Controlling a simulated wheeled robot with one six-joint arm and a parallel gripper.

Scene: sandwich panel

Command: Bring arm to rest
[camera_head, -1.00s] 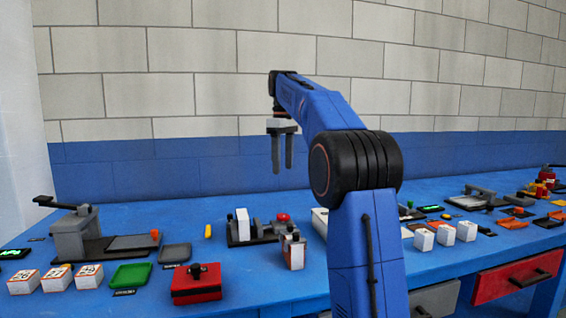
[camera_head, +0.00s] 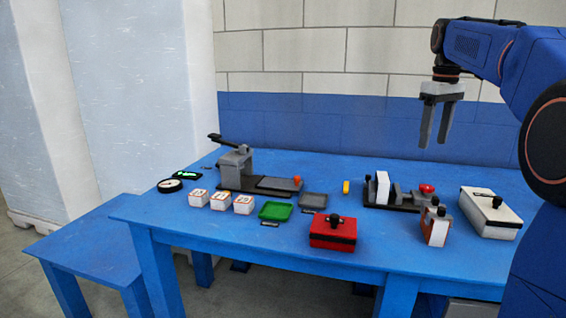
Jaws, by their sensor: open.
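My gripper (camera_head: 434,122) hangs at the upper right of the head view, at the end of my blue arm. Its two grey fingers point down and stand apart with nothing between them. It is held above the blue table (camera_head: 330,172), in front of the wall, and touches nothing. My arm's lower part runs down along the right edge and hides the table there.
On the table stand a grey lever press (camera_head: 238,165), several white boxes (camera_head: 220,201), a green tray (camera_head: 275,211), a red box (camera_head: 333,232), a small clamp fixture (camera_head: 404,195) and a white case (camera_head: 490,215). A lower blue table (camera_head: 85,245) stands at left.

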